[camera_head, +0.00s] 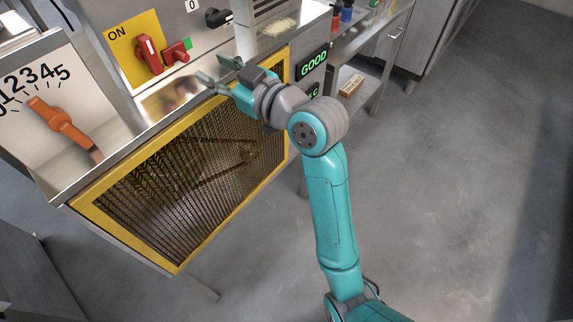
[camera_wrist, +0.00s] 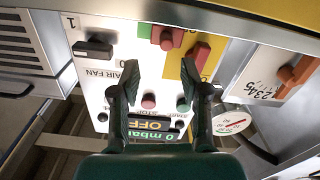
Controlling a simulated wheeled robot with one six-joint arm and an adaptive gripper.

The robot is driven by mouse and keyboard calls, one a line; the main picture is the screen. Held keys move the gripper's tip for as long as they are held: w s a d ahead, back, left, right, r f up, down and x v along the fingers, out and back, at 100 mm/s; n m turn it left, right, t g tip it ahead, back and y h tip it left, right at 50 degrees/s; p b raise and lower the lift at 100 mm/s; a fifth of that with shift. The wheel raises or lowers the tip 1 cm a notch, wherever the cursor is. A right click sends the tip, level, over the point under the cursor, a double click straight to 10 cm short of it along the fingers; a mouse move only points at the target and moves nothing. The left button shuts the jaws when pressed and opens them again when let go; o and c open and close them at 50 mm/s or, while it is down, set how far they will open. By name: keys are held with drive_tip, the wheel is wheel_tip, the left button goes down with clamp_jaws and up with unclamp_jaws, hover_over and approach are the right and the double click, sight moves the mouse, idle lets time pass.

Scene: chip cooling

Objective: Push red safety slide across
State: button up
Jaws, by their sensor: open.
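The red safety slide (camera_head: 175,53) is a small red block beside a green patch, right of a larger red lever (camera_head: 148,52) on the yellow ON panel. My gripper (camera_head: 216,71) is open and empty, in front of the machine panel, right of and below the slide. In the wrist view my gripper (camera_wrist: 159,72) has its fingers spread, with the slide beyond the gap; no contact shows.
An orange lever (camera_head: 60,122) on a numbered scale is at the left. A black AIR FAN knob (camera_wrist: 93,49) and a round gauge (camera_wrist: 230,122) flank the gripper. A yellow-framed mesh guard (camera_head: 180,262) lies below the ledge. Open floor (camera_head: 450,200) is at the right.

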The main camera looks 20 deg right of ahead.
drive_tip(key=s+d+f+m+h, duration=0.1)
drive_tip(key=s+d+f+m, duration=0.1)
drive_tip(key=f, duration=0.4)
drive_tip(key=s+d+f+m+h, duration=0.2)
drive_tip(key=s+d+f, duration=0.2)
drive_tip(key=f, duration=0.3)
drive_tip(key=s+d+f+m+t+h, duration=0.1)
drive_tip(key=s+d+f+m+h, duration=0.1)
drive_tip(key=s+f, duration=0.3)
drive_tip(key=shift+s+d+f, duration=0.2)
drive_tip(key=shift+d+f, duration=0.65)
